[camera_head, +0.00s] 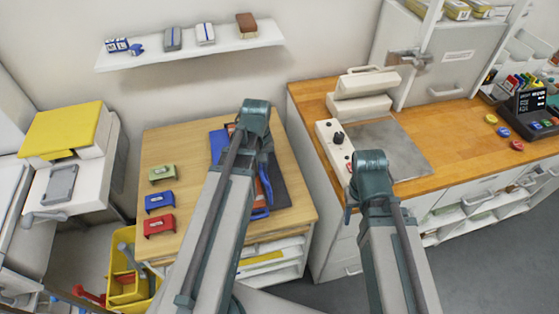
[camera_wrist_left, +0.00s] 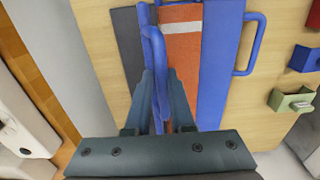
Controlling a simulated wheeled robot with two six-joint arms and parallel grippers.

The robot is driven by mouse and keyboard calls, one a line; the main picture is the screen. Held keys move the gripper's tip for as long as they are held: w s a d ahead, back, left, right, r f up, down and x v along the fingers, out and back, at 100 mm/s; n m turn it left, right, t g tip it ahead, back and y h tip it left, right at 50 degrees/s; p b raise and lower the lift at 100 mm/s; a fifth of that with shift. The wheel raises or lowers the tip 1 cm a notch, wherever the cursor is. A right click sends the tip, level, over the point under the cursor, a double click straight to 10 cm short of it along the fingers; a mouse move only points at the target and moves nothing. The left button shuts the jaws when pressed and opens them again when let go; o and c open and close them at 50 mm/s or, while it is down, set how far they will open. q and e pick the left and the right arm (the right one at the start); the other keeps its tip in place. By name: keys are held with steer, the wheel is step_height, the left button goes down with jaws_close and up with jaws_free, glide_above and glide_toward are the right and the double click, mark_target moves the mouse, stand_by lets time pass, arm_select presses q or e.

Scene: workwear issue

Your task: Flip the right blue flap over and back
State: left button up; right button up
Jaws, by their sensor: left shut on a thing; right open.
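A dark grey mat (camera_head: 279,186) lies on the wooden table, with an orange panel (camera_wrist_left: 180,45) that has a white strip across it. A blue flap with a handle lies flat on one side of the panel; this left blue flap (camera_wrist_left: 219,60) shows at the right in the left wrist view. The right blue flap (camera_head: 264,180) is partly hidden by my left arm in the head view. My left gripper (camera_wrist_left: 158,88) is shut on its blue handle (camera_wrist_left: 154,50). My right gripper (camera_head: 349,208) is open and empty, left of the counter drawers, mostly hidden by its arm.
Green (camera_head: 162,173), blue (camera_head: 159,202) and red (camera_head: 160,225) brackets stand on the table's left side. A wooden counter (camera_head: 460,145) is at the right, with a white control box (camera_head: 332,143). A shelf (camera_head: 190,47) hangs behind. A yellow bin (camera_head: 125,285) stands at lower left.

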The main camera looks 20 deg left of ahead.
arm_select(q)
steer(key=shift+w+d+f, duration=0.1)
steer(key=shift+w+d, duration=1.25)
steer(key=shift+d, duration=0.25)
jaws_close()
steer(key=w+d+f+b, duration=0.2)
steer(key=d+f+b, duration=0.2)
steer(key=shift+w+d+f+b, duration=0.25)
steer(key=shift+d+b, duration=0.1)
steer(key=shift+w+d+f+b, duration=0.2)
steer(key=shift+f+b, duration=0.25)
steer(key=shift+w+d+f+b, duration=0.15)
steer(key=shift+f+b, duration=0.3)
steer(key=shift+w+d+f, duration=0.15)
steer(key=shift+f, duration=0.05)
steer(key=shift+o, duration=0.4)
jaws_free()
steer(key=b, duration=0.1)
steer(key=f+b, duration=0.2)
steer(key=shift+w+d+f, duration=0.2)
steer(key=shift+w+d, duration=0.1)
steer(key=shift+d, duration=0.1)
steer(key=shift+o, duration=0.4)
steer(key=shift+r, duration=0.1)
steer(key=o, duration=0.3)
